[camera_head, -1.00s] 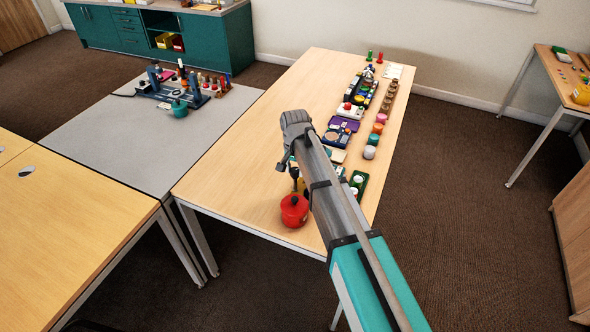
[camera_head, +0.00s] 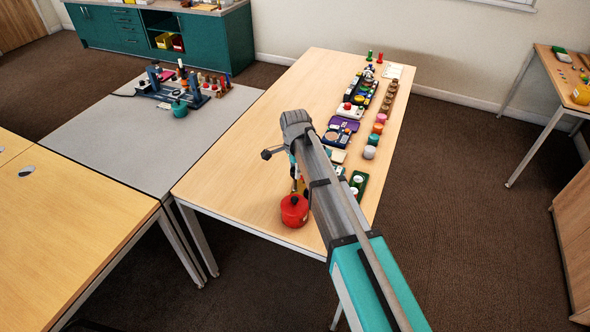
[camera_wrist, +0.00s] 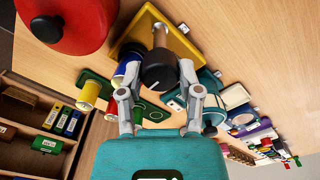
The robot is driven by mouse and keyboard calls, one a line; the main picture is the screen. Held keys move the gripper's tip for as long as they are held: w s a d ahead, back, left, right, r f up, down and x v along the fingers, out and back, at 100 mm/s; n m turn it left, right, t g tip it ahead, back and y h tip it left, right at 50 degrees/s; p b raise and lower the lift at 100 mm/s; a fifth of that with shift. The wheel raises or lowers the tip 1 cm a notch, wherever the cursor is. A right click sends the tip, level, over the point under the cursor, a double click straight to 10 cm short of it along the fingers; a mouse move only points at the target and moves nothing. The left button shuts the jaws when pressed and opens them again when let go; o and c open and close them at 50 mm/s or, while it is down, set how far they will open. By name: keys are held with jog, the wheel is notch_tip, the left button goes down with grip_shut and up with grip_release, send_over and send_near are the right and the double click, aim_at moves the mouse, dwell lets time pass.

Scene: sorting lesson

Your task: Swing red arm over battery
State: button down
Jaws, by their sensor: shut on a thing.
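In the wrist view my gripper (camera_wrist: 159,76) is closed around a black knob (camera_wrist: 158,68) on the end of a short metal rod. The rod stands over a yellow plate (camera_wrist: 196,52). A piece of yellow also shows beside my arm in the head view (camera_head: 302,185). No red arm can be made out. In the head view my own arm hides most of the spot.
A red pot with a black knob (camera_head: 294,210) stands close by at the table's near edge. It fills the upper left of the wrist view (camera_wrist: 62,28). Several small sets line the right side of the wooden table (camera_head: 262,143). The table's left side is clear.

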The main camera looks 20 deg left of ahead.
dwell(0.3)
jog(key=shift+c, duration=1.3)
grip_release()
jog(key=shift+n, duration=0.4)
